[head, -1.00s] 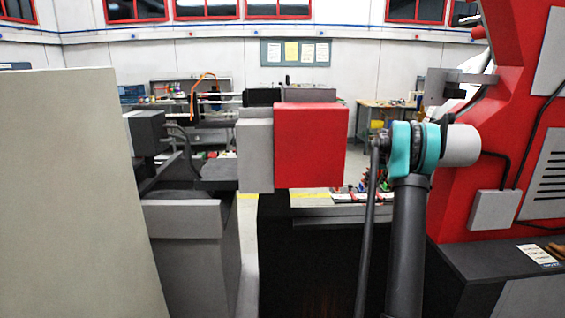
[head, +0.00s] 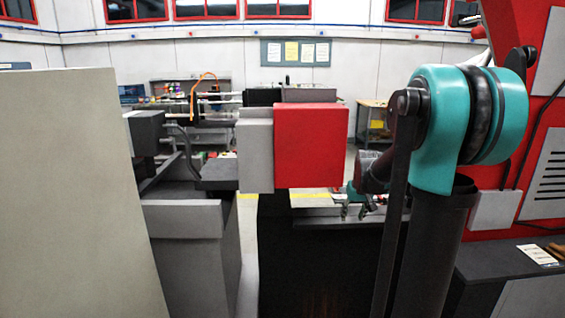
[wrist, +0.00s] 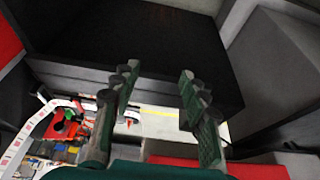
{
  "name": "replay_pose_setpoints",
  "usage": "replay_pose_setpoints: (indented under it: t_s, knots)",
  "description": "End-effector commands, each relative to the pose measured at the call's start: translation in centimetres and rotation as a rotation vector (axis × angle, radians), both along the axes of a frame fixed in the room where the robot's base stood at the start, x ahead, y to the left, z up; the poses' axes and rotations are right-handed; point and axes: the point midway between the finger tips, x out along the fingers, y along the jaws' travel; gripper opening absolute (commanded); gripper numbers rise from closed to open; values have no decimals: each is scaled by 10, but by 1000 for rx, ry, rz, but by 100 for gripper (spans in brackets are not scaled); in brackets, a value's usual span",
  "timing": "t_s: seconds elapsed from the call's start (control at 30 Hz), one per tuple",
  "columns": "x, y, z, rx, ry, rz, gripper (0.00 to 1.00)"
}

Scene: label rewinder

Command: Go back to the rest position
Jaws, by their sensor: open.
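My gripper (wrist: 158,110) shows in the wrist view with its two fingers spread apart and nothing between them. Beyond the fingers is a large dark box-like surface (wrist: 140,45). In the head view my arm stands at the right, with its teal joint large and near. The far end of my arm shows small below and right of the red block (head: 311,148), where the gripper (head: 352,212) appears partly behind my arm. The gripper is apart from the red block in the picture.
A red machine frame (head: 530,25) stands at the right behind my arm. A pale panel (head: 70,190) fills the left. A grey machine base (head: 190,218) stands beside it. Workbenches (head: 222,88) stand at the back. A white strip curves past colourful clutter (wrist: 62,130) in the wrist view.

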Motion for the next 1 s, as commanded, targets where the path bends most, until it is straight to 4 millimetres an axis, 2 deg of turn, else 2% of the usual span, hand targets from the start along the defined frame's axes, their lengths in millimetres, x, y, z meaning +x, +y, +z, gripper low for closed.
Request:
replay_pose_setpoints:
  t_s: [0.03,0.3,0.4,0.5,0.6,0.7,1.0]
  knots:
    - [-26,9,-6,0,0,0,44]
    - [-158,44,-49,0,2,-6,44]
    - [-202,53,-68,0,2,-9,44]
    - [-238,58,-86,1,1,-11,44]
    - [-261,60,-98,1,1,-14,44]
    - [-273,61,-104,0,1,-15,44]
    - [-276,62,-106,1,1,-16,44]
